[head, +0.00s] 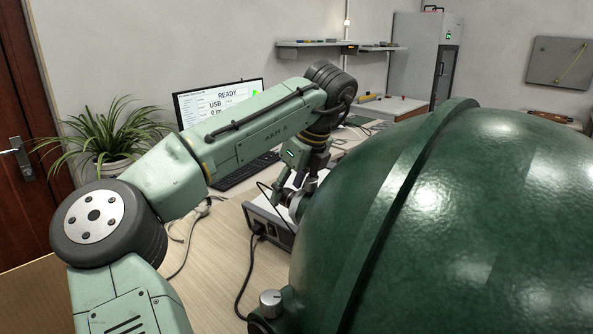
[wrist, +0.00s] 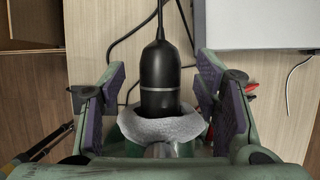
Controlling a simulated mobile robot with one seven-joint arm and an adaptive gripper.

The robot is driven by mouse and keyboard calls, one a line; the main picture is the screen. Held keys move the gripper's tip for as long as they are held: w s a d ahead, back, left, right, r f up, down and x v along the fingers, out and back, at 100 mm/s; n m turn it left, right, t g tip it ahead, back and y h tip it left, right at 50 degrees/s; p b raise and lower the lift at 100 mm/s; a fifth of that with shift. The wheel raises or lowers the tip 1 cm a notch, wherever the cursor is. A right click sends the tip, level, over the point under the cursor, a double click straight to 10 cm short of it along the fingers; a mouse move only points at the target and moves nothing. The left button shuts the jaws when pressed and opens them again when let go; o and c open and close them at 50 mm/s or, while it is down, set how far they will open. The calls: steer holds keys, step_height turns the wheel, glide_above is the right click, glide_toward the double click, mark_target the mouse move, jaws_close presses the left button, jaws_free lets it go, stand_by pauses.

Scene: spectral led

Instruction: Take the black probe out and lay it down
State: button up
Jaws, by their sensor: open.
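The black probe (wrist: 158,75) shows in the wrist view as a dark cylinder with a thin light band and a cable leaving its far end. Its near end sits in a grey ring-shaped collar (wrist: 163,130). My gripper (wrist: 161,97) is open, with one purple-padded finger on each side of the probe and a gap visible on both sides. In the head view my gripper (head: 297,178) is down behind the edge of the large dark green sphere (head: 470,220). I cannot make out the probe there.
A grey instrument box (head: 262,222) with cables stands on the wooden table (head: 212,245) beside my gripper. A monitor (head: 215,100), a keyboard (head: 245,171) and a potted plant (head: 110,140) stand behind. The sphere blocks the right side; the table's front left is mostly clear.

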steer(key=shift+x, duration=0.8)
steer(key=shift+c, duration=0.2)
jaws_close()
stand_by(0.5)
